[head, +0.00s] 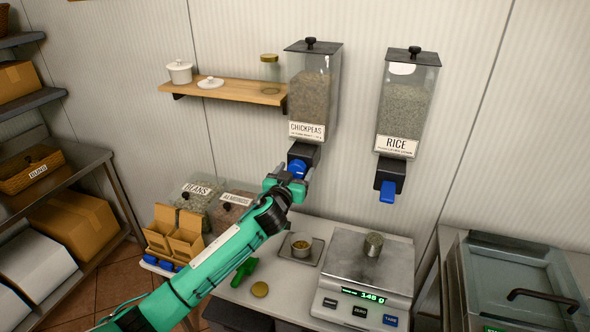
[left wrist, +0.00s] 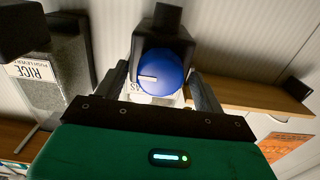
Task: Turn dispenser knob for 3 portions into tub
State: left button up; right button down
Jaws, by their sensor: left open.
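The chickpeas dispenser (head: 313,95) hangs on the wall, a clear bin with a dark lid. Its blue knob (head: 297,168) sits on a black outlet and also shows in the left wrist view (left wrist: 160,72) with a light mark at its left side. My left gripper (head: 287,180) is open, with one finger on each side of the knob; I cannot tell whether they touch it. A small tub (head: 301,246) with some contents stands on a square tray (head: 294,258) below the outlet. My right gripper is not in view.
The rice dispenser (head: 405,105) with a blue lever (head: 387,192) hangs to the right. A scale (head: 365,275) reading 148 g bears a metal cup (head: 373,244). A gold lid (head: 260,289) and a green scoop (head: 243,271) lie on the counter. A wooden shelf (head: 225,91) is left of the dispenser.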

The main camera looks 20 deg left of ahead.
pick_arm(q)
jog(key=shift+w, duration=0.1)
jog(key=shift+c, duration=0.4)
jog(key=c, duration=0.9)
jog(key=shift+m, duration=0.3)
jog(key=m, duration=0.3)
jog(key=shift+m, duration=0.3)
jog(key=m, duration=0.4)
jog(key=shift+d+m, duration=0.1)
jog(key=shift+m, duration=0.2)
jog(key=m, duration=0.4)
jog(key=shift+m+p, duration=0.3)
jog(key=shift+p, duration=0.1)
jog(key=shift+f+m+p, duration=0.2)
jog(key=shift+m+p, duration=0.25)
jog(key=shift+m, duration=1.75)
